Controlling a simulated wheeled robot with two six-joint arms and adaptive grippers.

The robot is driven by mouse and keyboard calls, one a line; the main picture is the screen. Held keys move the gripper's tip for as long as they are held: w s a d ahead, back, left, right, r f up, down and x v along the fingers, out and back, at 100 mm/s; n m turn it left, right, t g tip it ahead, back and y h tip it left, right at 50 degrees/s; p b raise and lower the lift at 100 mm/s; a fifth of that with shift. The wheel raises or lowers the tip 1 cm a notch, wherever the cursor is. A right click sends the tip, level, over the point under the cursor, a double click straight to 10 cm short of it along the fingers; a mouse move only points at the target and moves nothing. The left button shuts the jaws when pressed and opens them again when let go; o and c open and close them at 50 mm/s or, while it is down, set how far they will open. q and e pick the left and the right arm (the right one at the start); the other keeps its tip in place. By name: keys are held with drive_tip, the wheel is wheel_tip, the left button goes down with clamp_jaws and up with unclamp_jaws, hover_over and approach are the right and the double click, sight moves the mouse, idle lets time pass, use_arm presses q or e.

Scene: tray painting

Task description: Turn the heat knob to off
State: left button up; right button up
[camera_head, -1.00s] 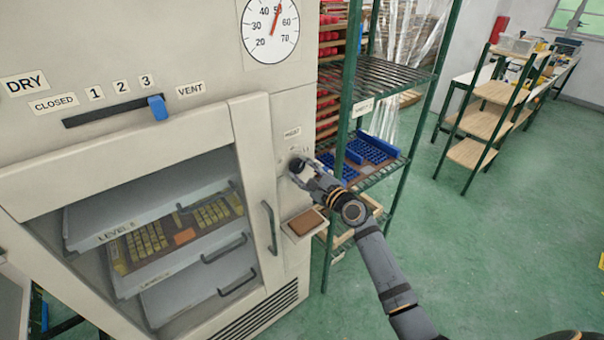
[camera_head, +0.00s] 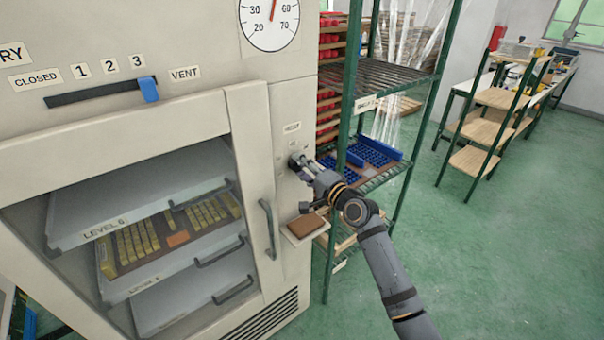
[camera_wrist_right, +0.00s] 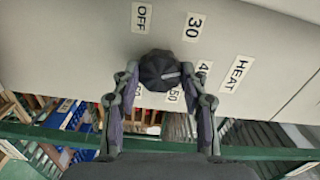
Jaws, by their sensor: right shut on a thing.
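The heat knob (camera_wrist_right: 160,71) is dark and ribbed, with a grey pointer mark. In the right wrist view the mark points right, roughly toward the partly hidden label starting with 4, not toward the OFF label (camera_wrist_right: 142,17). The 30 label (camera_wrist_right: 194,26) and HEAT label (camera_wrist_right: 237,73) also show. My right gripper (camera_wrist_right: 162,76) is shut on the knob, one finger on each side. In the head view the right gripper (camera_head: 302,163) reaches the cabinet's right front panel (camera_head: 291,110) and mostly hides the knob. My left gripper is not in view.
The drying cabinet has a slot lever with a blue handle (camera_head: 149,89), a round dial (camera_head: 269,20) and a glazed door with a grey handle (camera_head: 268,229). A small brown-topped ledge (camera_head: 306,226) sits below my right gripper. A green shelf rack (camera_head: 352,100) stands close right; floor beyond is open.

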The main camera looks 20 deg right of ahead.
drive_tip(key=n+b, duration=0.1)
drive_tip(key=n, duration=0.1)
drive_tip(key=n+b, duration=0.2)
drive_tip(key=shift+f+n, duration=0.3)
drive_tip(key=shift+f, duration=0.05)
drive_tip(key=n+b, duration=0.4)
drive_tip(key=n, duration=0.1)
drive_tip(key=shift+n, duration=0.3)
drive_tip(key=n+b, duration=0.3)
drive_tip(key=n, duration=0.1)
drive_tip(key=shift+n+b, duration=1.15)
drive_tip(key=shift+n, duration=1.35)
drive_tip(key=o, duration=0.9)
drive_tip(key=shift+r, duration=0.1)
drive_tip(key=shift+c, duration=0.2)
drive_tip(key=shift+o, duration=1.4)
drive_tip(key=shift+r, duration=0.1)
